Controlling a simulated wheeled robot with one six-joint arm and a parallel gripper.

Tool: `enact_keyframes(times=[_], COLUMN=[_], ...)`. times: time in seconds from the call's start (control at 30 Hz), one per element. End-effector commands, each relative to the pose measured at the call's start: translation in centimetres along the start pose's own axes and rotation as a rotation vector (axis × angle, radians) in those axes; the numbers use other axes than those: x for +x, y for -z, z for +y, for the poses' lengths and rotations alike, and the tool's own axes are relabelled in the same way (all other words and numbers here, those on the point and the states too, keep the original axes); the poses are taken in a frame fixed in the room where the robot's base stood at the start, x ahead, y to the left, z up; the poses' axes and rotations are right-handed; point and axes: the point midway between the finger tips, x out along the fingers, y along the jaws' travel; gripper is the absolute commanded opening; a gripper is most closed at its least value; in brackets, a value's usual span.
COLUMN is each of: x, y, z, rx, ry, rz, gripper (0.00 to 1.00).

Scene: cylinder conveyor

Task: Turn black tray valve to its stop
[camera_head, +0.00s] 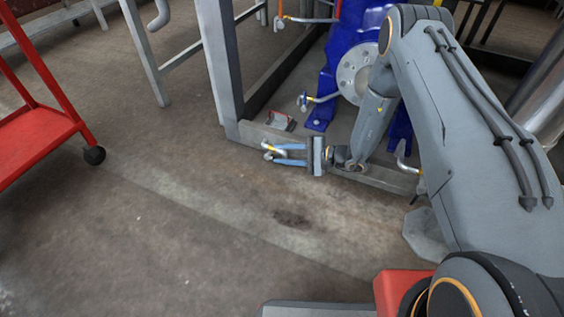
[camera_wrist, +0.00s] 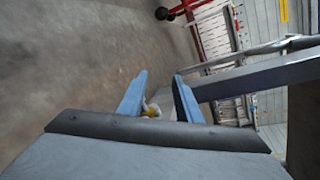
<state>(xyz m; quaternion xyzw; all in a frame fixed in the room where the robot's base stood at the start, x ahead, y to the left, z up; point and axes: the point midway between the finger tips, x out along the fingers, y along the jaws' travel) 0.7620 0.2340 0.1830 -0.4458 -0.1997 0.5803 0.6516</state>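My gripper (camera_head: 277,154) is low near the foot of the grey frame in the head view, its two blue fingers pointing left. A small silver and yellow valve-like part (camera_head: 268,146) shows at its fingertips. In the wrist view the fingers (camera_wrist: 160,78) stand apart, and a whitish-yellow piece (camera_wrist: 152,109) shows between them, nearer the left finger. Whether a finger touches it cannot be told. The part's lever is too small to read its angle. No black tray can be made out.
A grey metal frame (camera_head: 219,70) and a blue machine (camera_head: 345,45) stand behind my gripper. A red cart (camera_head: 45,125) is at left. The floor in front is clear.

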Motion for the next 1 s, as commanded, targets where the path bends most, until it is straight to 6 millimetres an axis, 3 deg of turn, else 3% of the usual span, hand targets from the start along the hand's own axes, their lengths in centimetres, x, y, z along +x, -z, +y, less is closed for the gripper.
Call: enact_keyframes(times=[0.03, 0.1, 0.3, 0.47, 0.8, 1.0], x=[-0.6, -1.3, -2.6, -1.8, 3.1, 4.6], y=[2.2, 4.5, 7.8, 8.6, 9.4, 9.6], z=[1.8, 3.2, 5.7, 6.0, 5.3, 4.9], rx=[0.020, 0.033, 0.048, 0.048, 0.048, 0.049], ry=[0.038, 0.085, 0.156, 0.165, 0.163, 0.163], rz=[0.040, 0.087, 0.167, 0.179, 0.176, 0.177], gripper=[0.32, 0.32, 0.32, 0.32, 0.32, 0.32])
